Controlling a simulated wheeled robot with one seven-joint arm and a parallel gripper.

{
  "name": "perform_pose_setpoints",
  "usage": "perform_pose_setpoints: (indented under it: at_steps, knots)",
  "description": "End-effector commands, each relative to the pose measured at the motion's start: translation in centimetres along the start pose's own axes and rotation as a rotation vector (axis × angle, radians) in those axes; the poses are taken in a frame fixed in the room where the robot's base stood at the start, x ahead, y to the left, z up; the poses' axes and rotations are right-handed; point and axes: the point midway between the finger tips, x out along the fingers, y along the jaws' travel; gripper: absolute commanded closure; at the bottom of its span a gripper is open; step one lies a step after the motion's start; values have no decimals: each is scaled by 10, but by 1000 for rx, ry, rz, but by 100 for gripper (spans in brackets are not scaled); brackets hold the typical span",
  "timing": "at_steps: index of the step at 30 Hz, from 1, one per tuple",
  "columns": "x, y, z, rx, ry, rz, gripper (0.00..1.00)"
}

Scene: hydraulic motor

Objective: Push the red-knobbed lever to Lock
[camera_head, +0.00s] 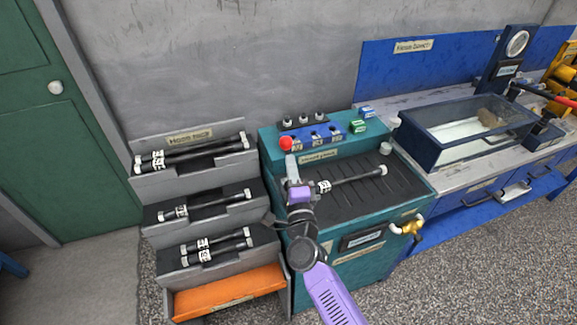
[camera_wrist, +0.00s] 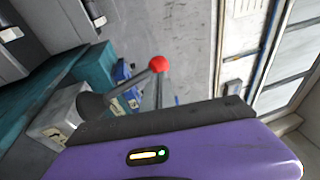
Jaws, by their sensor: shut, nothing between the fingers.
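The red-knobbed lever (camera_head: 286,143) stands at the left end of the teal machine's (camera_head: 268,150) top. Its red knob also shows in the wrist view (camera_wrist: 159,64), on a grey shaft just past my gripper's edge. My gripper (camera_head: 294,180) is over the left part of the machine top, shut and empty, close to the lever. I cannot tell whether it touches the lever. The lever's base and any Lock marking are hidden or too small to read.
A grey hose rack (camera_head: 160,187) stands to the left. A blue bench with a glass-sided tank (camera_head: 440,150) stands to the right.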

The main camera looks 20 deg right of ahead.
Motion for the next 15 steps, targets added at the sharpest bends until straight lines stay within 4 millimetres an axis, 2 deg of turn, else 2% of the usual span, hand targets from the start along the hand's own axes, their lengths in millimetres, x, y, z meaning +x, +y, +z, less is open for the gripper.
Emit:
perform_pose_setpoints:
  at_steps: [2,15]
  knots:
    - [1,-6,-4,-1,2,0,100]
    - [-56,-42,0,-1,0,2,100]
